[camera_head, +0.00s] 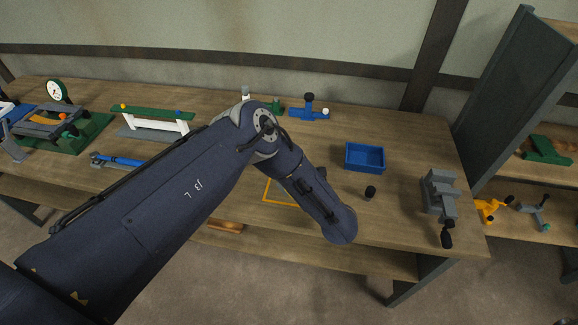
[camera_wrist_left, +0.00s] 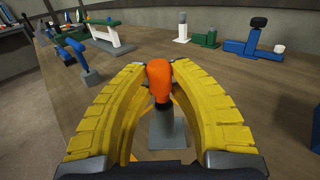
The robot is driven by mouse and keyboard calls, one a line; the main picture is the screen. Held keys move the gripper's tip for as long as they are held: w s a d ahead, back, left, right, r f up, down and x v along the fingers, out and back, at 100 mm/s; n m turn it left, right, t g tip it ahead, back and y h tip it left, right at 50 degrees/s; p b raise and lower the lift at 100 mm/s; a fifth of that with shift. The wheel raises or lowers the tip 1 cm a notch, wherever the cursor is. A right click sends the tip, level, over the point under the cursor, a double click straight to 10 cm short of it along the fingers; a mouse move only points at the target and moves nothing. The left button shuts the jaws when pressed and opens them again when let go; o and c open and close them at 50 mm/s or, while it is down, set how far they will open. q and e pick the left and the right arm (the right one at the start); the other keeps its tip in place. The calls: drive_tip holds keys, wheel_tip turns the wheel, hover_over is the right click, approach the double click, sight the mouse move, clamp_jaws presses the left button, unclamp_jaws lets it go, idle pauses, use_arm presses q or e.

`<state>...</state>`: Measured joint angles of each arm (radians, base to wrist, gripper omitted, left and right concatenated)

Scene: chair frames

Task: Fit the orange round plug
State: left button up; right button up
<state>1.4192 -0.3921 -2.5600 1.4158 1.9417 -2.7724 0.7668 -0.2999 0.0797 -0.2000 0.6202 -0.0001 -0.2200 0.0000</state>
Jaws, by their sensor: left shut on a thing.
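My left gripper (camera_wrist_left: 159,66) shows its two yellow ribbed fingers in the left wrist view. They are shut on the orange round plug (camera_wrist_left: 158,76), whose rounded orange end faces up between the fingertips. A dark narrower part (camera_wrist_left: 163,104) shows below the orange. Under it is a grey block (camera_wrist_left: 167,132); I cannot tell whether the plug touches or enters it. In the head view my left arm hides the gripper and the plug. My right gripper is in neither view.
A yellow outline (camera_head: 275,198) is on the table beside my left arm. A blue fixture (camera_head: 308,112) stands behind. A white-legged green stand (camera_head: 152,117) is left.

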use_arm(q)
drive_tip(key=shift+f, duration=1.25)
idle(0.7)
drive_tip(key=o, duration=0.8)
drive_tip(key=shift+o, duration=0.2)
drive_tip(key=shift+r, duration=5)
